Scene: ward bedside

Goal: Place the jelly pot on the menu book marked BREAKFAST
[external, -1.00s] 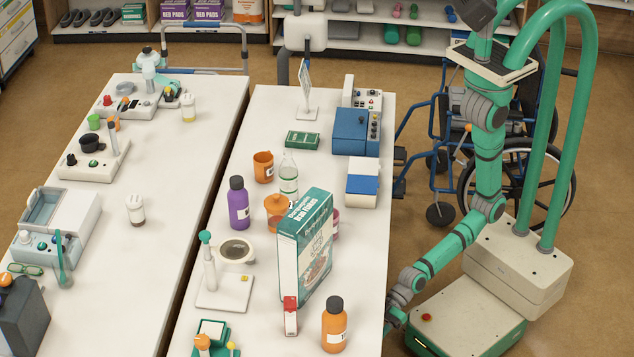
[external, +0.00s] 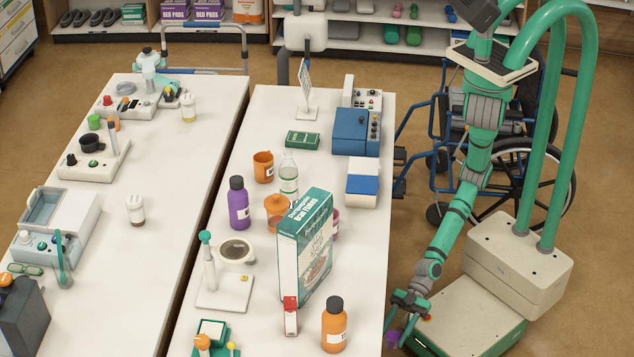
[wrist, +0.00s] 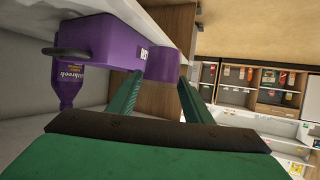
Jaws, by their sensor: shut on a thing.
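My gripper (external: 396,336) is low beside the right edge of the near table, pointing down. It is shut on a small purple pot (wrist: 163,63), which sits between the two green fingers in the wrist view. The pot also shows as a small purple patch in the external view (external: 391,336). No readable name shows on it, so I cannot be sure it is the jelly pot. No book with a readable BREAKFAST mark shows in either view.
The near table (external: 352,285) carries a tall cereal box (external: 306,245), an orange bottle (external: 334,327) and a purple bottle (external: 239,205). A wheelchair (external: 505,170) stands behind my arm. In the wrist view, a large purple object (wrist: 98,38) and another purple bottle (wrist: 68,80) are close by.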

